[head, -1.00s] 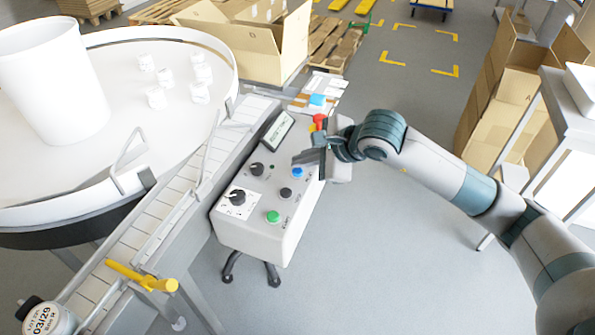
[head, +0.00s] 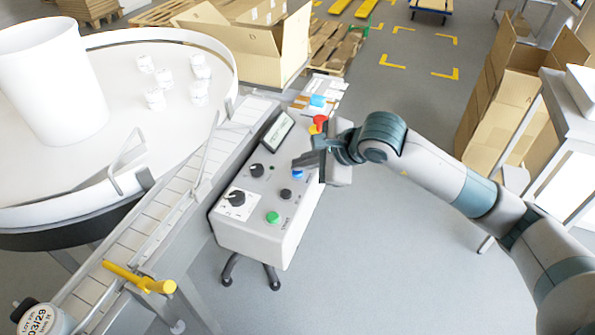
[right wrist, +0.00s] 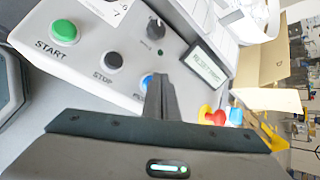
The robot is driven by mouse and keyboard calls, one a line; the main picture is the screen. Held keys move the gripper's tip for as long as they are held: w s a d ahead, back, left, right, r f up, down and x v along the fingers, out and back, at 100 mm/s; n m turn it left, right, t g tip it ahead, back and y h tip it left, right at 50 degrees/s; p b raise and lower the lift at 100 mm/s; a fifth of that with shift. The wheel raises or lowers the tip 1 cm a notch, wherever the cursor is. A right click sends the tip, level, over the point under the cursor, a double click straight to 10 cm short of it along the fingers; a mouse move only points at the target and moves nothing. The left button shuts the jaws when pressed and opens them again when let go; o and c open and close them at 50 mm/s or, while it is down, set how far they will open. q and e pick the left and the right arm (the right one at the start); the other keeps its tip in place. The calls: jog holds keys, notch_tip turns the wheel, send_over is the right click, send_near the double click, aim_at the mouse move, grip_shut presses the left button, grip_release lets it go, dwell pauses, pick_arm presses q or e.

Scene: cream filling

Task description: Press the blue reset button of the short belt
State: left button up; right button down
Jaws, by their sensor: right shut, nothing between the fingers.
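The blue reset button (head: 297,175) sits on the sloped top of the white control box (head: 243,228) beside the short belt (head: 165,225). My right gripper (head: 296,163) is shut and empty, with its fingertips over the blue button and covering part of it. In the right wrist view the shut fingers (right wrist: 160,85) stand just beside the blue button (right wrist: 146,81), which is partly hidden behind them. I cannot tell whether they touch it. My left gripper is not in view.
A black stop button (head: 286,194), a green start button (head: 273,217) and two black knobs share the panel with a small display (head: 278,129). A red emergency button (head: 320,122) is close behind my gripper. A round white table (head: 130,110) stands left.

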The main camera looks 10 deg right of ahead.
aim_at(301, 176)
jog(key=shift+f+b, duration=0.4)
jog(key=shift+b, duration=0.1)
dwell(0.5)
jog(key=shift+r, duration=0.1)
dwell(0.3)
jog(key=shift+r, duration=0.85)
jog(key=shift+p, duration=0.3)
jog(key=shift+r+p, duration=0.9)
jog(key=shift+r, duration=1.6)
jog(key=shift+a, duration=0.1)
